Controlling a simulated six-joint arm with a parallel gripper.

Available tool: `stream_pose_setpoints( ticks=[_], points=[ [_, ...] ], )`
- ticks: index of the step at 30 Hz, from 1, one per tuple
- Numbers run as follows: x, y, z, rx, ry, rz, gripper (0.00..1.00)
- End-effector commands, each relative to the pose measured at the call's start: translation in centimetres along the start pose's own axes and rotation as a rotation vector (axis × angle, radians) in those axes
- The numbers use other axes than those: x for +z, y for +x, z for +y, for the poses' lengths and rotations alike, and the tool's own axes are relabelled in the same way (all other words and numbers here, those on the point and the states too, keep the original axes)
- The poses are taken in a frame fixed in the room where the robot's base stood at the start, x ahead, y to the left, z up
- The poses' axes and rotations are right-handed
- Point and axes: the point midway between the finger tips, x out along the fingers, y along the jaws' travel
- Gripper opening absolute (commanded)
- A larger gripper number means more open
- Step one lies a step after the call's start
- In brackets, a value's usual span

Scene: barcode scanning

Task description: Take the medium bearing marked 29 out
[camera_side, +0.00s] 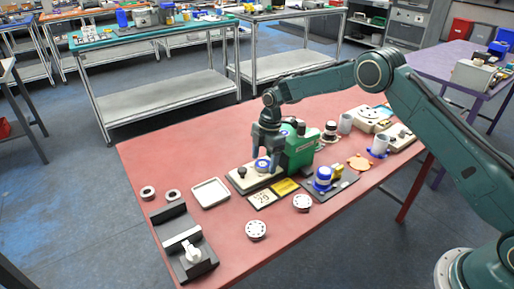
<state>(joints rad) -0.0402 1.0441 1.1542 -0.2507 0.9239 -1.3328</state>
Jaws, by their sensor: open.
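My gripper (265,163) points down with its fingers apart. It is above a small blue-and-white round part (262,165), which sits on a beige plate (243,184) in front of a green machine (301,148). The fingertips are close to this part, and I cannot tell whether they touch it. Round bearing-like rings lie on the red table: two small ones at the left (147,192) and (172,195), and two larger pale discs in front (256,230) and (302,203). No marking 29 is readable on any of them, so I cannot tell which is the medium bearing.
A white tray (211,193) and a black fixture with a white part (192,251) are at the left. A dark mat (345,178) with a blue-and-white part (323,178) lies right of two cards (262,198).

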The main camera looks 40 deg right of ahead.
Motion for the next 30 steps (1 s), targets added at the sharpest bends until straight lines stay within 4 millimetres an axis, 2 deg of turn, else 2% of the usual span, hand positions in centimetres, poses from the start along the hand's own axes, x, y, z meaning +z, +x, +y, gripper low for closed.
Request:
stream_pose_setpoints(
  ticks=[17,20,25,27,30],
  points=[
    [0.02,0.47,0.02,0.001,0.001,0.000,0.73],
    [0.02,0.46,0.02,0.001,0.001,0.000,0.57],
    [0.02,0.46,0.03,0.001,0.001,0.000,0.24],
    [0.01,0.42,0.05,0.002,0.001,0.000,0.16],
    [0.01,0.42,0.05,0.002,0.001,0.000,0.16]
  ],
)
